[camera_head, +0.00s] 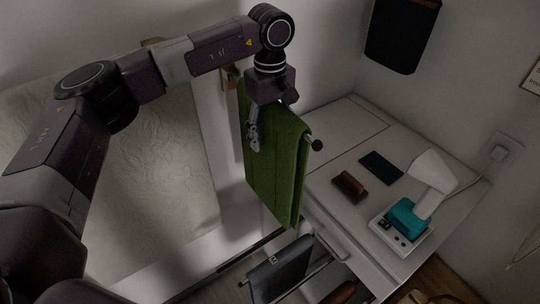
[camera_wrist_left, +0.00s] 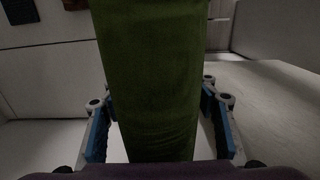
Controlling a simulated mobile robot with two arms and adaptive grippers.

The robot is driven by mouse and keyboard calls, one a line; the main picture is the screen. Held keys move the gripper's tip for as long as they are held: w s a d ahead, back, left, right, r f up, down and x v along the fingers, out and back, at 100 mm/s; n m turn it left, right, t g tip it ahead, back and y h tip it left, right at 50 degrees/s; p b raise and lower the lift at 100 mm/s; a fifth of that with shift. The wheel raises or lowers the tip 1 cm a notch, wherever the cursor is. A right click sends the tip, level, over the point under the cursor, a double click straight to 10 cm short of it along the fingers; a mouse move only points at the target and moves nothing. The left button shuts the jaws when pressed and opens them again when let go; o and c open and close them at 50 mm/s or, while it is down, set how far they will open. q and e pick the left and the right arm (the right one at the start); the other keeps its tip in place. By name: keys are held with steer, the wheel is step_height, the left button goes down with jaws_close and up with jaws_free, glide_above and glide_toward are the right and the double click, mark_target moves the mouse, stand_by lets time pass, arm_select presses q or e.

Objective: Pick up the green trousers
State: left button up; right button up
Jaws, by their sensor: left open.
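The green trousers (camera_head: 277,180) hang folded over a rod with a dark knob at its end, in the middle of the head view. In the left wrist view the green trousers (camera_wrist_left: 150,70) run down the middle of the picture. My left gripper (camera_head: 254,138) is at the upper left part of the cloth in the head view. In the left wrist view its blue-padded fingers are open, one on each side of the trousers, with the cloth between them and not visibly squeezed. My right gripper is not in view.
A dark garment (camera_head: 280,268) hangs on a lower rod. A white desk (camera_head: 335,125) at right holds a lamp (camera_head: 430,172) on a teal and white base, a brown object (camera_head: 349,186) and a dark flat object (camera_head: 381,167). A pale bed-like surface (camera_head: 165,160) lies left. A dark bag-like object (camera_head: 402,35) hangs on the wall.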

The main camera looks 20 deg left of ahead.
arm_select(q)
jaws_close()
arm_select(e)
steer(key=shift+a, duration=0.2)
arm_select(q)
steer(key=shift+w, duration=0.1)
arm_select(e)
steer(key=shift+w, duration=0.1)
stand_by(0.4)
